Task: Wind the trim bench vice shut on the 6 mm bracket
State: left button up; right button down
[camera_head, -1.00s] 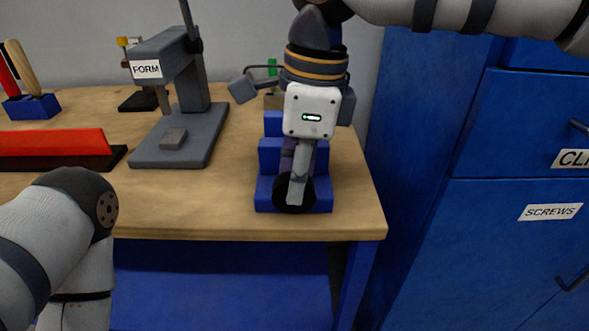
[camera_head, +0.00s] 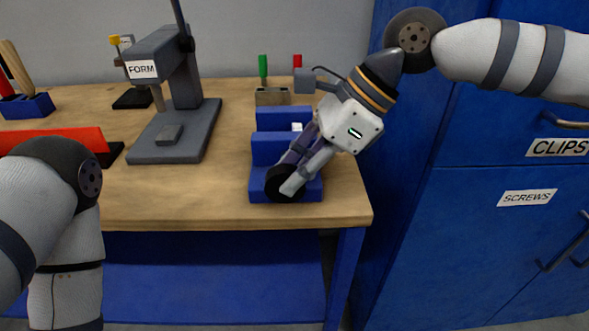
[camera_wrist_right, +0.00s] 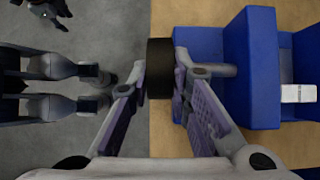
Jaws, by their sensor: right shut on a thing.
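The trim bench vice (camera_head: 262,190) is blue and stands near the front right of the bench. It also shows in the right wrist view (camera_wrist_right: 240,60). Its black handwheel (camera_head: 273,179) faces the front edge. My right gripper (camera_head: 284,186) is shut on the handwheel, tilted with its body up and to the right. In the right wrist view the fingers hold either side of the wheel (camera_wrist_right: 160,60). A small pale piece, apparently the bracket (camera_head: 297,127), shows at the vice's jaws, partly hidden by my gripper; I cannot tell how tightly it sits. My left gripper is out of view.
A grey press marked FORM (camera_head: 175,140) stands left of the vice. A red bar on a black base (camera_head: 65,137) lies further left. A small holder with a green-handled tool (camera_head: 272,96) is behind the vice. Blue cabinets (camera_head: 480,180) stand to the right. Bare bench lies between press and vice.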

jog(key=shift+r, duration=0.1)
jog(key=c, duration=1.5)
grip_release()
jog(key=shift+d, duration=0.1)
